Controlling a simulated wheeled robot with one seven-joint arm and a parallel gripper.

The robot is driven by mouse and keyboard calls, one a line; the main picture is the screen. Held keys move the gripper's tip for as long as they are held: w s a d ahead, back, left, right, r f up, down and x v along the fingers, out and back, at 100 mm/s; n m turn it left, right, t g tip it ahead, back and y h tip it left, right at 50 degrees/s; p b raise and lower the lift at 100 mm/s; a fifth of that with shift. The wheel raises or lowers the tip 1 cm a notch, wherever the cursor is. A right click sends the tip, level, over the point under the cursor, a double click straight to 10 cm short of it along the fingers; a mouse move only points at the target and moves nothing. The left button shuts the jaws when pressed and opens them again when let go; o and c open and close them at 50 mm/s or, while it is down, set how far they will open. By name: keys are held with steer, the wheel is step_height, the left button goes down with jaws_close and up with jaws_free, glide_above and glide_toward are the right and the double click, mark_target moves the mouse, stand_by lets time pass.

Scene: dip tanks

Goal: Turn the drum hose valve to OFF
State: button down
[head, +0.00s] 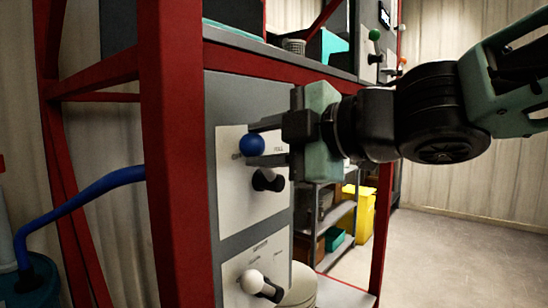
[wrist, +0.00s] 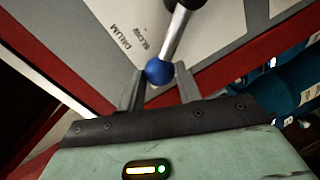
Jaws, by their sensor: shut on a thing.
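The drum hose valve is a metal lever with a blue ball knob (head: 252,145) and a dark hub (head: 267,180), on a pale plate (head: 232,195). The knob stands up and slightly left of the hub. My gripper (head: 254,144) reaches in from the right, with one finger above the knob and one below. The wrist view shows the blue knob (wrist: 158,71) between the fingertips, and the lever rising to its black hub. DRUM and SLOW are legible there; FULL shows in the head view.
A second lever with a white knob (head: 252,281) sits on a plate below. A red frame post (head: 175,150) stands close left of the panel. A blue hose (head: 85,198) runs to a drum at the left. Shelves with a yellow bin (head: 358,212) stand behind; open floor lies right.

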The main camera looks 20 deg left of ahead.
steer(key=shift+s+a+f+n+b, duration=0.1)
steer(key=shift+s+f+n+b, duration=0.3)
steer(key=shift+n+b, duration=0.15)
steer(key=c, duration=1)
jaws_free()
steer(key=p+v, duration=0.9)
steer(key=v, duration=0.8)
steer(key=shift+s+r, duration=0.2)
